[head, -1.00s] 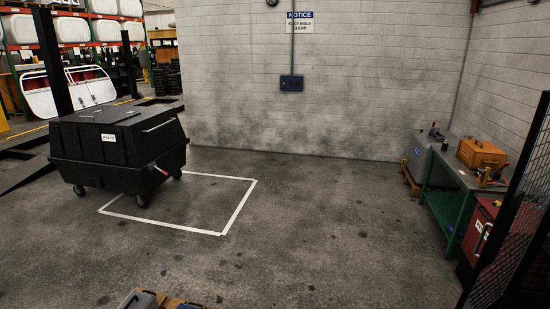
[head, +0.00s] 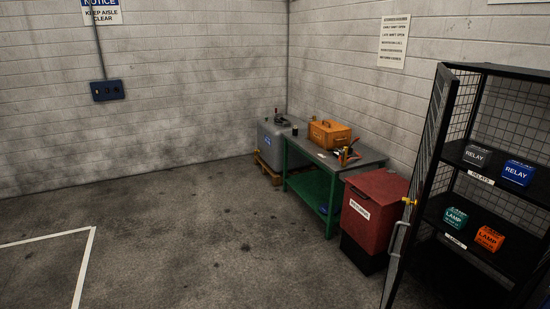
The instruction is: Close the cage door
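The black cage (head: 505,68) stands at the right edge of the head view, with mesh walls and shelves. Its mesh door (head: 432,150) stands open, swung out at the cage's left side and seen nearly edge-on. The door has a grey handle (head: 397,240) and a yellow latch piece (head: 409,201). Inside, the upper shelf holds a grey relay box (head: 477,155) and a blue relay box (head: 517,173). The lower shelf holds a teal lamp box (head: 455,218) and an orange lamp box (head: 489,238). Neither of my grippers is in view.
A red bin (head: 375,205) stands just left of the door. Beyond it are a green-legged bench (head: 335,172) with an orange toolbox (head: 329,134) on it and a grey container (head: 272,145) on a pallet. The floor at the middle and left is clear, with white tape (head: 85,262).

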